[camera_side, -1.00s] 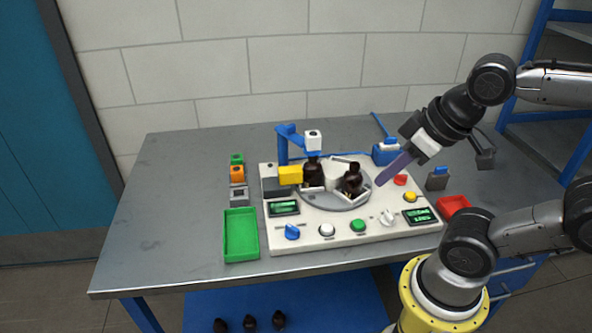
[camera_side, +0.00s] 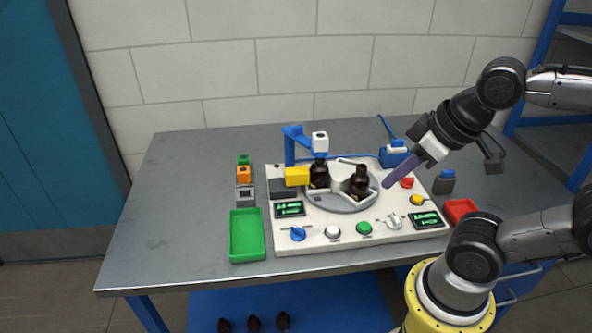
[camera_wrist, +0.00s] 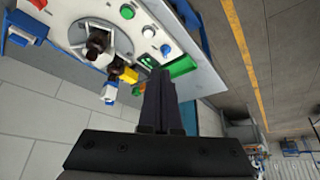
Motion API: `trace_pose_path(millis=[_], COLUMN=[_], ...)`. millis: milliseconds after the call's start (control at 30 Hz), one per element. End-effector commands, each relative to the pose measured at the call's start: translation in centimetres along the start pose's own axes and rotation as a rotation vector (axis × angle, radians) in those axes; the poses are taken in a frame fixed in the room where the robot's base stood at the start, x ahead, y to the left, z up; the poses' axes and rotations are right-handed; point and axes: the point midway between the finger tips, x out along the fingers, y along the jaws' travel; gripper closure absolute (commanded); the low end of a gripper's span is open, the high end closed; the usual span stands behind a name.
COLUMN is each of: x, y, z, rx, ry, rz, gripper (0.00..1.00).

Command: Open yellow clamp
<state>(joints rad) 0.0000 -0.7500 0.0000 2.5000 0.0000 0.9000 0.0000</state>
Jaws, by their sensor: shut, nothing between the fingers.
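The yellow clamp (camera_side: 297,176) is a yellow block at the left of the round holder, beside an amber bottle (camera_side: 319,177). It also shows in the wrist view (camera_wrist: 129,75), just left of my fingers. Whether its jaws are open or shut is too small to tell. My gripper (camera_side: 387,185) is shut and empty, tilted down over the right side of the white machine, well to the right of the clamp. In the wrist view my closed fingers (camera_wrist: 160,84) are in the middle. A second bottle (camera_side: 360,182) stands between clamp and gripper.
The white machine panel (camera_side: 300,236) carries knobs, buttons and small displays. A blue arm (camera_side: 290,147) rises behind the clamp. A green tray (camera_side: 247,235) lies to the left and a red tray (camera_side: 460,208) to the right. The table's left side is clear.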

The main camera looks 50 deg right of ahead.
Motion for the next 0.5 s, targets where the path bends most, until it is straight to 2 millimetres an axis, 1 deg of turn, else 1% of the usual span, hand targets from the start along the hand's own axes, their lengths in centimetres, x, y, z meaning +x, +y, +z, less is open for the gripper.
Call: trace_pose_path(millis=[33, 67, 100, 167, 200, 267, 300, 367, 433, 467, 500], x=[0.0, 0.0, 0.0, 0.0, 0.0, 0.0, -0.3, -1.1, -2.0, -2.3, -2.6], y=[0.0, 0.0, 0.0, 0.0, 0.0, 0.0, 0.0, 0.0, 0.0, 0.1, 0.1], z=[0.0, 0.0, 0.0, 0.0, 0.1, 0.2, 0.0, -0.8, -2.4, -3.3, -4.4], rx=[0.000, 0.000, -0.003, -0.017, -0.035, -0.077, -0.113, -0.179, -0.267, -0.305, -0.350], ry=[0.000, 0.000, 0.000, 0.000, -0.003, -0.011, -0.009, 0.006, 0.011, 0.008, 0.000], rz=[0.000, 0.000, 0.000, 0.000, 0.000, -0.001, -0.001, 0.000, 0.002, 0.003, 0.003], gripper=[1.00, 0.96, 0.89, 0.78, 0.71, 0.60, 0.53, 0.42, 0.30, 0.28, 0.28])
